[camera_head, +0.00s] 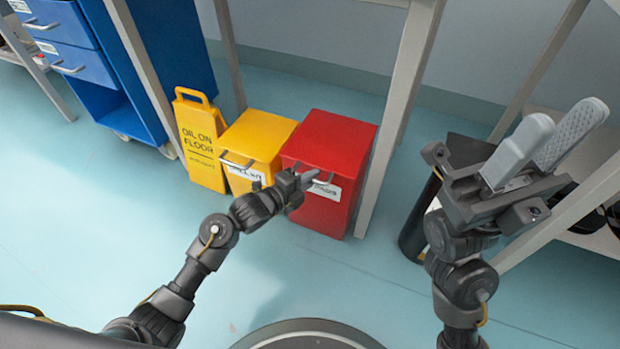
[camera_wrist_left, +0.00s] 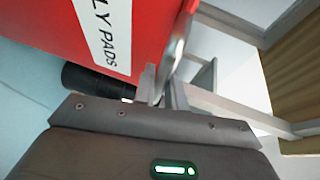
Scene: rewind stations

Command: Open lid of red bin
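The red bin (camera_head: 333,146) stands on the floor with its lid down. A label and a grey lid handle (camera_head: 329,181) are on its front. My left gripper (camera_head: 309,178) is at this handle, in front of the bin. In the left wrist view the red bin (camera_wrist_left: 98,22) fills the upper left, and the metal handle (camera_wrist_left: 181,38) runs down to the fingers (camera_wrist_left: 164,92). The fingers look close together around or beside the handle; whether they grip it is unclear. My right gripper (camera_head: 567,115) is open and empty, raised at the right, away from the bin.
A yellow bin (camera_head: 262,133) stands directly left of the red bin, then a yellow floor sign (camera_head: 199,140) and a blue cabinet (camera_head: 105,60). A table leg (camera_head: 390,135) stands close on the right. A dark cylinder (camera_head: 412,225) is beyond it. The floor in front is clear.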

